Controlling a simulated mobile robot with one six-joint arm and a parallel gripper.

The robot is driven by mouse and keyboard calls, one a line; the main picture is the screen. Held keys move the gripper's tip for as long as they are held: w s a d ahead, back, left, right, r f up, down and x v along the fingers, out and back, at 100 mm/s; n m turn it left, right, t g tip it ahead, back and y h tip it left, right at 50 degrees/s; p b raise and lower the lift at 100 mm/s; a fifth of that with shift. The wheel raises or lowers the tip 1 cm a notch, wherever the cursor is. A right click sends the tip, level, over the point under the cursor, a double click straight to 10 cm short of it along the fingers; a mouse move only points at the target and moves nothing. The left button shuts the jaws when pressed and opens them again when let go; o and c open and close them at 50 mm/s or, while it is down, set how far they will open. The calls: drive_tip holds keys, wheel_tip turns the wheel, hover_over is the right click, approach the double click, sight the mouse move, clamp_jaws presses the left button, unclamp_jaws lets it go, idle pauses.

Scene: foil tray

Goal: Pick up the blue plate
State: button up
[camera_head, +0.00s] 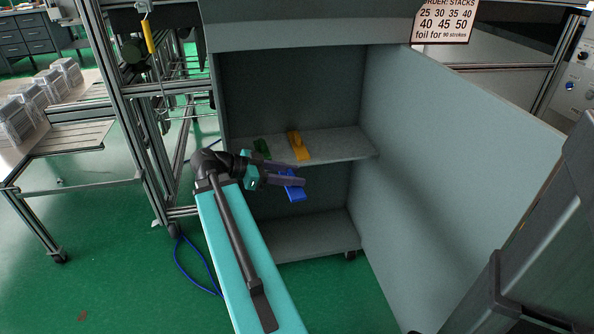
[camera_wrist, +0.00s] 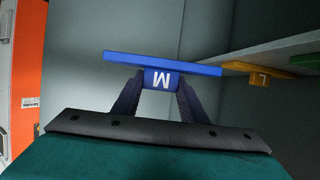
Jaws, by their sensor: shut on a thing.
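The blue plate (camera_head: 295,191) is in my gripper (camera_head: 298,178), in front of the open grey cabinet. In the head view it hangs tilted, a little lower than the middle shelf's front edge. The gripper is shut on this block. Part of the plate is hidden by a finger in the head view.
A yellow plate (camera_head: 299,146) and a green plate (camera_head: 262,149) lie on the middle shelf (camera_head: 340,145). The open cabinet door (camera_head: 450,150) stands to the right. A metal frame (camera_head: 130,110) stands to the left. The lower shelf (camera_head: 310,236) looks empty.

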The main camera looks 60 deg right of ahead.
sight(290, 174)
drive_tip(key=shift+a, duration=0.2)
drive_tip(key=shift+r, duration=0.1)
idle(0.4)
wheel_tip(290, 174, up, 22)
drive_tip(key=p, duration=2.1)
drive_tip(key=shift+f+p, duration=0.25)
drive_tip(key=shift+p, duration=0.15)
